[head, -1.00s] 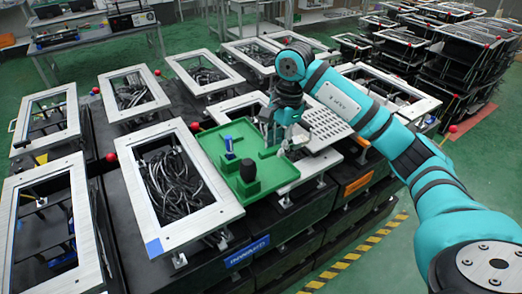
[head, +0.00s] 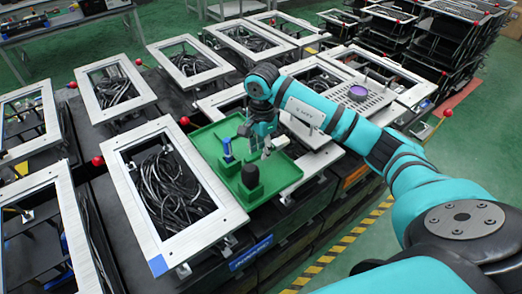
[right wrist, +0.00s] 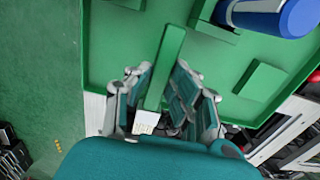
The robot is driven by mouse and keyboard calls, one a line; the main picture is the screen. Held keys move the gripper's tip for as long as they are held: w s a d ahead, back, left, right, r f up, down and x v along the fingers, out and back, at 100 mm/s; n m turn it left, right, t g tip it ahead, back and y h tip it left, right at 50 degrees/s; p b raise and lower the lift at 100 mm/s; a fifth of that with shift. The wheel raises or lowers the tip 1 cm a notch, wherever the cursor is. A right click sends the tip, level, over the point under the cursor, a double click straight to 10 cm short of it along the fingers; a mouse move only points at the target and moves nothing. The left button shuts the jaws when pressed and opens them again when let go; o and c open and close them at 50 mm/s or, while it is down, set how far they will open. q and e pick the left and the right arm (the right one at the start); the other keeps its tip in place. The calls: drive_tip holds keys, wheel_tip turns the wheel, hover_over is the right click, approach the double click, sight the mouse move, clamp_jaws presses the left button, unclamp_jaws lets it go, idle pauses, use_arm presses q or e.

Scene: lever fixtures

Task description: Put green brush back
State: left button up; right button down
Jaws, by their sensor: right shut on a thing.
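The green brush (right wrist: 166,62) lies between the fingers of my right gripper (right wrist: 165,98) in the right wrist view, its long green handle pointing up the picture and a pale end at the bottom. The gripper is shut on it. In the head view my right gripper (head: 266,146) hangs over the green tray (head: 284,185), near its right side. The blue piece also shows in the right wrist view (right wrist: 296,14). My left gripper is not in view.
Frames with black cables (head: 172,190) stand left of the tray. Several red-knobbed black racks (head: 430,55) stand at the back right.

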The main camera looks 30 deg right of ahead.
drive_tip(key=shift+f, duration=0.9)
drive_tip(key=shift+f+b, duration=0.55)
drive_tip(key=shift+f, duration=0.05)
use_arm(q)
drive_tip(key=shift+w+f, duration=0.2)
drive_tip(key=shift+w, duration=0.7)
use_arm(e)
drive_tip(key=c, duration=1.2)
unclamp_jaws()
drive_tip(key=shift+r, duration=0.1)
drive_tip(key=shift+r+p, duration=0.4)
drive_tip(key=shift+p, duration=0.15)
use_arm(q)
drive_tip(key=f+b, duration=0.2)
drive_tip(key=b, duration=0.1)
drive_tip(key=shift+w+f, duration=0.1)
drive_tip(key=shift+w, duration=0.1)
use_arm(e)
wheel_tip(320, 180, up, 12)
drive_tip(key=shift+d+r, duration=0.15)
